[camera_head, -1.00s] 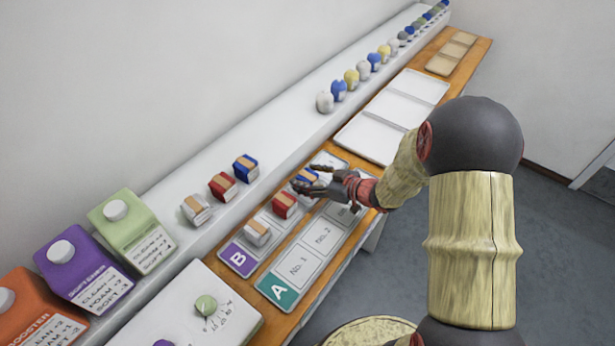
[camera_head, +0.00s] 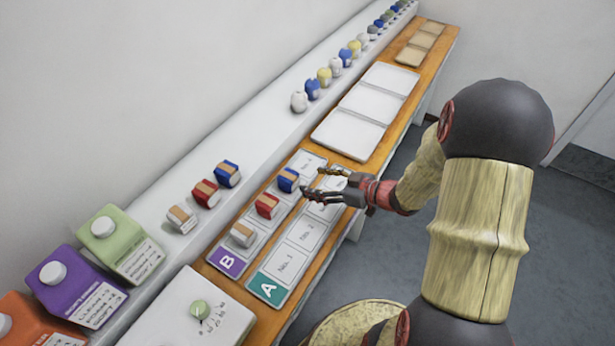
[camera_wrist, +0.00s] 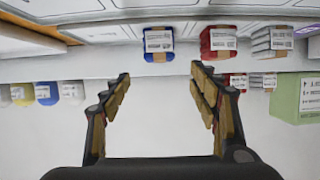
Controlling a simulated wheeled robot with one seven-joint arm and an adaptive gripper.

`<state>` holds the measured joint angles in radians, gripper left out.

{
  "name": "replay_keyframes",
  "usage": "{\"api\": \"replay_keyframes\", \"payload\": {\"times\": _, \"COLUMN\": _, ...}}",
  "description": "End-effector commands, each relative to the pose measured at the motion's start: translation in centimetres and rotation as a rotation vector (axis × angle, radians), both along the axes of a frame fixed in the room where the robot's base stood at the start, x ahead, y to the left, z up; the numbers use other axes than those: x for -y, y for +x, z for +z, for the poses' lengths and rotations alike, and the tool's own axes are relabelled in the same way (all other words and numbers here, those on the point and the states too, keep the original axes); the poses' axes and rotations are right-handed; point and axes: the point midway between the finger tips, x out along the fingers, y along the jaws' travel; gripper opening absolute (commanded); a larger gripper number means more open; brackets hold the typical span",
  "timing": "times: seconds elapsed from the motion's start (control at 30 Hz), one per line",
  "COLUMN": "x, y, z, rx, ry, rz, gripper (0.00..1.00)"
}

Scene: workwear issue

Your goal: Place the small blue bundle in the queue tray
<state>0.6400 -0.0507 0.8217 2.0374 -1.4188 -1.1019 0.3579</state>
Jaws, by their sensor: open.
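A small blue bundle with a tan band (camera_head: 288,180) sits in a slot of the purple-labelled B tray (camera_head: 228,262), beyond a red and a white bundle. Another blue bundle (camera_head: 227,173) stands on the white shelf. My gripper (camera_head: 316,182) is open and empty, just right of the tray's blue bundle and apart from it. In the wrist view, my spread fingers (camera_wrist: 160,76) frame a gap with a blue bundle (camera_wrist: 158,45) ahead of it. No label reading "queue" is legible.
The teal-labelled A tray (camera_head: 268,288) lies beside B, its nearer slots empty. A red bundle (camera_head: 206,193) and a white bundle (camera_head: 181,218) stand on the shelf. Cartons (camera_head: 120,245) stand at left. An empty white tray (camera_head: 348,132) lies farther along the bench.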

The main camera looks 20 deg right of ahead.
Motion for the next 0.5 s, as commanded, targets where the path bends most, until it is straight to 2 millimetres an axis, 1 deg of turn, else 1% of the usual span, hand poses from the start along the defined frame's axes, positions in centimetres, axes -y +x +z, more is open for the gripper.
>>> {"api": "replay_keyframes", "payload": {"times": 0.07, "x": 0.3, "y": -0.1, "z": 0.3, "rx": 0.001, "ry": -0.009, "rz": -0.006, "gripper": 0.61}}
{"api": "replay_keyframes", "payload": {"times": 0.13, "x": 0.9, "y": 0.5, "z": 0.8, "rx": 0.002, "ry": -0.046, "rz": -0.027, "gripper": 0.61}}
{"api": "replay_keyframes", "payload": {"times": 0.17, "x": 1.3, "y": 1.0, "z": 1.2, "rx": 0.004, "ry": -0.072, "rz": -0.044, "gripper": 0.61}}
{"api": "replay_keyframes", "payload": {"times": 0.27, "x": 3.1, "y": 3.0, "z": 3.5, "rx": 0.003, "ry": -0.193, "rz": -0.137, "gripper": 0.61}}
{"api": "replay_keyframes", "payload": {"times": 0.33, "x": 4.8, "y": 4.2, "z": 6.0, "rx": -0.004, "ry": -0.29, "rz": -0.232, "gripper": 0.61}}
{"api": "replay_keyframes", "payload": {"times": 0.37, "x": 5.5, "y": 4.6, "z": 7.2, "rx": -0.01, "ry": -0.327, "rz": -0.276, "gripper": 0.61}}
{"api": "replay_keyframes", "payload": {"times": 0.4, "x": 6.3, "y": 4.7, "z": 8.9, "rx": -0.021, "ry": -0.37, "rz": -0.336, "gripper": 0.61}}
{"api": "replay_keyframes", "payload": {"times": 0.47, "x": 7.3, "y": 4.4, "z": 11.5, "rx": -0.042, "ry": -0.42, "rz": -0.423, "gripper": 0.61}}
{"api": "replay_keyframes", "payload": {"times": 0.5, "x": 7.7, "y": 3.9, "z": 13.1, "rx": -0.06, "ry": -0.442, "rz": -0.479, "gripper": 0.61}}
